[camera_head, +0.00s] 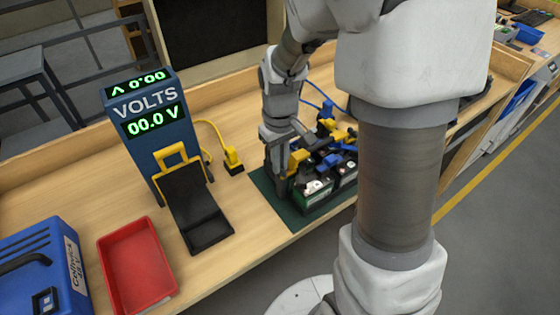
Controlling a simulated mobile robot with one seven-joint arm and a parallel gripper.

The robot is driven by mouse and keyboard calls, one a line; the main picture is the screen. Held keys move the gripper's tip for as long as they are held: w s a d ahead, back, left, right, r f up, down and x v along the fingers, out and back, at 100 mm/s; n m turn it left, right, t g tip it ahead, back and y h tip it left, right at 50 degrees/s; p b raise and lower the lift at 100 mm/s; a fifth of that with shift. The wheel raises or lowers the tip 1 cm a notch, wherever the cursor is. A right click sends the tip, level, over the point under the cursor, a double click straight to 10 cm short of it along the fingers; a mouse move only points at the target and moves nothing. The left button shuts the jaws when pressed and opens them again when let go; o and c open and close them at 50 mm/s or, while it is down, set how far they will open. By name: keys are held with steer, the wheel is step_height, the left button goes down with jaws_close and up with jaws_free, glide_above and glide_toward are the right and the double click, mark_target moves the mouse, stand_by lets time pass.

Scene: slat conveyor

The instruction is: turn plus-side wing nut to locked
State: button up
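My gripper (276,186) points down at the left end of a group of small batteries on a dark green mat (293,221). Its fingers stand close beside the nearest battery (313,193), which has a green front and a dark top. I cannot tell whether the fingers touch anything or how far apart they are. A yellow part (298,160) sits just right of the fingers, and a blue part (331,161) lies further right on the batteries. No wing nut or plus mark can be made out; the fingers and my arm hide part of this area.
A blue voltmeter (146,122) reading 00.0 V stands left, with a black and yellow stand (190,205) before it. A yellow plug (233,160) with its cable lies between voltmeter and mat. A red tray (137,267) and blue case (45,270) are front left.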

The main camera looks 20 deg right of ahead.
steer(key=shift+o, duration=0.3)
step_height(320, 180, up, 18)
steer(key=shift+f, duration=0.25)
stand_by(0.4)
steer(key=s+m+t, duration=0.3)
steer(key=s+t, duration=0.2)
steer(key=s, duration=0.9)
steer(key=shift+s+d+r+t, duration=0.15)
steer(key=shift+s+r+t, duration=0.15)
steer(key=shift+s+r, duration=0.15)
